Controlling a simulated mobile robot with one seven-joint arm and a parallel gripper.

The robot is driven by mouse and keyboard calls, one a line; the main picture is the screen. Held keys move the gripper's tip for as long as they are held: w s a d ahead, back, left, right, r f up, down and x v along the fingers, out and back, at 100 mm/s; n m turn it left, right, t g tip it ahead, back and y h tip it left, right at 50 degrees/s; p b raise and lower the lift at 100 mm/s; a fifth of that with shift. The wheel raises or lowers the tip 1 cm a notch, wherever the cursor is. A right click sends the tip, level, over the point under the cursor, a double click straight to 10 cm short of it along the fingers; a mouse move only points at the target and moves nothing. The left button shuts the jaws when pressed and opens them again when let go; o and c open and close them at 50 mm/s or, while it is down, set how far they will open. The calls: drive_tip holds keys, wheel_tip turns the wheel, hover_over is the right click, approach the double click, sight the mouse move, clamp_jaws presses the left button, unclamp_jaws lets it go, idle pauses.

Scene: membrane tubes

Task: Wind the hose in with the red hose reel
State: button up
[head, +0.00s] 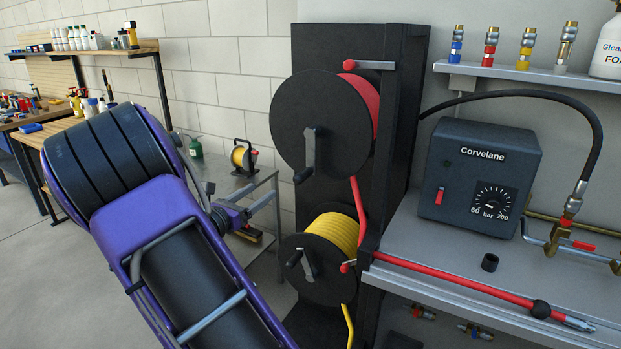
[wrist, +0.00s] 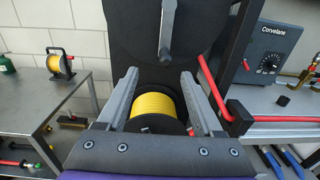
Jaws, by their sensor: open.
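The red hose reel (head: 320,118) is the upper drum on a black stand, with a black side disc and red hose at its right edge. Its crank (head: 311,148) hangs down, with a dark knob at the lower end; the crank also shows at the top of the wrist view (wrist: 167,35). The red hose (head: 450,277) runs down past a guide and lies along the bench, with a black ball (head: 541,309) near its metal end. My gripper (wrist: 159,76) is open and empty, left of the stand, its fingers pointing toward it below the red reel's crank.
A yellow hose reel (head: 330,240) with its own crank sits directly below. A small yellow reel (head: 243,155) stands on a side table at left. The bench holds a Corvelane box (head: 478,175) and a black ring (head: 490,262). Floor at left is clear.

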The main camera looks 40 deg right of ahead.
sight(302, 178)
drive_tip(key=w+d+f, duration=0.1)
drive_tip(key=d, duration=0.4)
drive_tip(key=w+d+n, duration=0.1)
drive_tip(key=w+d, duration=0.1)
drive_tip(key=d, duration=0.4)
drive_tip(key=w+d+f+n, duration=0.1)
drive_tip(key=d, duration=0.4)
drive_tip(key=shift+w+d+f, duration=0.3)
drive_tip(key=shift+w+d, duration=0.05)
drive_tip(key=shift+d, duration=0.05)
clamp_jaws()
idle(0.8)
